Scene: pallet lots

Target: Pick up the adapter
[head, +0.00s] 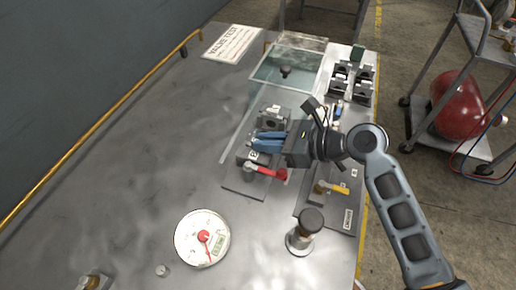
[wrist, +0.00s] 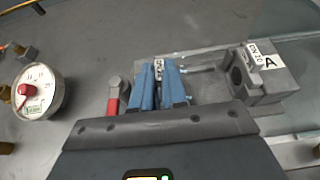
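My gripper (head: 254,140) is over the dark plate of the fixture in the middle of the bench, its two blue fingers pointing left. In the wrist view my gripper (wrist: 158,75) has a narrow gap between its fingers, and a white label shows through it. I see nothing clearly held in the gap. Beside the fingers is a valve with a red handle (head: 266,172), also visible in the wrist view (wrist: 113,98). A grey block marked A (wrist: 262,75) stands on the other side. I cannot tell for certain which part is the adapter; the fingers may hide it.
A round gauge (head: 202,238) and a dark-topped cylinder (head: 305,232) stand at the front. A yellow-handled valve (head: 331,187) is at the right. A clear water tank (head: 270,85) and dark holders (head: 351,82) are at the back. The bench's left side is clear.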

